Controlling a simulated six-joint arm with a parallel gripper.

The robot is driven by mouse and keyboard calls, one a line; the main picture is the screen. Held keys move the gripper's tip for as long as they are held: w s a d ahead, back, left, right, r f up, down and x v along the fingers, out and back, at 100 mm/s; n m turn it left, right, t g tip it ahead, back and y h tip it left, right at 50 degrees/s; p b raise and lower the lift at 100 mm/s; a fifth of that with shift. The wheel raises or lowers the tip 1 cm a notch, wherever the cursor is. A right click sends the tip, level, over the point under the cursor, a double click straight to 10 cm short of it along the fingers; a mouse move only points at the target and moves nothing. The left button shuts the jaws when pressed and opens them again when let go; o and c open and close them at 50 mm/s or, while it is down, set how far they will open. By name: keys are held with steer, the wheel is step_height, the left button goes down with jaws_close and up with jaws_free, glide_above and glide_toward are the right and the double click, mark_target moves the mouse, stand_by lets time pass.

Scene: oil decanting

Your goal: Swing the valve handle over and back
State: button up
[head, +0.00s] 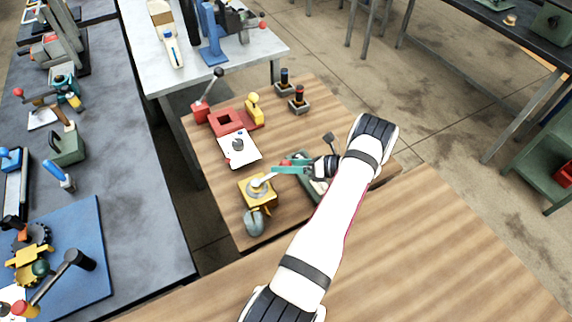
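A yellow block (250,195) stands on the wooden table, with a round pale fitting on top. A light lever (263,181), which looks like the valve handle, points from this fitting up and right toward my gripper. My gripper (275,170) comes in from the right with teal fingers, their tips at or just above the lever's outer end. I cannot tell whether they touch it, nor whether they are open or shut. A grey rounded cup or scoop (254,222) sits at the block's front side.
A white plate with a grey knob (238,146), a red square frame (230,121), a yellow lever (255,106) and two black-handled switches (298,100) stand behind. A grey-green device (301,163) lies partly under my gripper. The wooden table's front right is clear.

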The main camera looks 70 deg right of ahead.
jaws_close()
stand_by(1.2)
